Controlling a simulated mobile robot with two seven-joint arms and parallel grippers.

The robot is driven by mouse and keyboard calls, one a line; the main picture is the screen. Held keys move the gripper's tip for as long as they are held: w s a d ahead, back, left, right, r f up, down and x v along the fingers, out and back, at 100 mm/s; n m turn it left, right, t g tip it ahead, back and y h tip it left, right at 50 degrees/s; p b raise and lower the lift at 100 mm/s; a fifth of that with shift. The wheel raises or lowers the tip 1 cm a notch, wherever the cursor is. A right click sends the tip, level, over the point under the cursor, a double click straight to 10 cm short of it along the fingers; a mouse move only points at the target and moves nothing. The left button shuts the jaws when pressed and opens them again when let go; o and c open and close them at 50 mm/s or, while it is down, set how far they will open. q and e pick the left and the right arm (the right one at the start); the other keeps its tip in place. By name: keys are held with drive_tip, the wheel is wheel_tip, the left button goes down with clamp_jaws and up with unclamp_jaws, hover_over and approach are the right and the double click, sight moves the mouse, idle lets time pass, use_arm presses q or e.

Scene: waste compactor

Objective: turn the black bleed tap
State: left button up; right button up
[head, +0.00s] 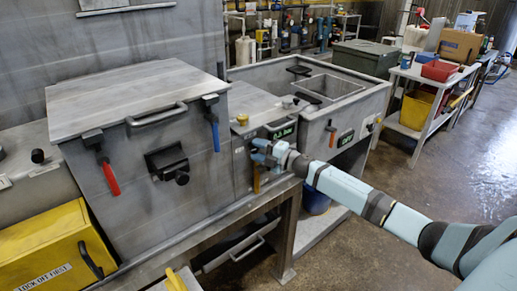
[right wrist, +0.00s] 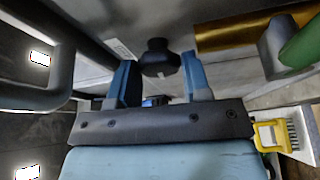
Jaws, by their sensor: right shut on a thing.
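My right gripper (head: 262,152) is at the front of the narrow panel between the large lidded box and the open sink-like unit. In the right wrist view its two blue fingers (right wrist: 160,75) stand on either side of a black knob-like tap (right wrist: 160,58), close against both sides of it. The gripper is shut on this tap, which sticks out from a grey metal face. In the head view the gripper hides the tap. My left gripper is in neither view.
An orange lever (head: 256,180) hangs just below my right gripper. The lidded box (head: 130,150) has a red-handled latch (head: 110,178) and a blue-handled latch (head: 215,133). A yellow box (head: 50,250) stands at lower left. The floor at right is open.

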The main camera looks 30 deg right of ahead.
idle(0.5)
drive_tip(key=o, duration=0.9)
drive_tip(key=shift+c, duration=0.2)
drive_tip(key=b+v, duration=0.1)
drive_tip(key=v, duration=1.2)
drive_tip(key=shift+s+d+b, duration=0.15)
drive_tip(key=shift+s+b, duration=0.2)
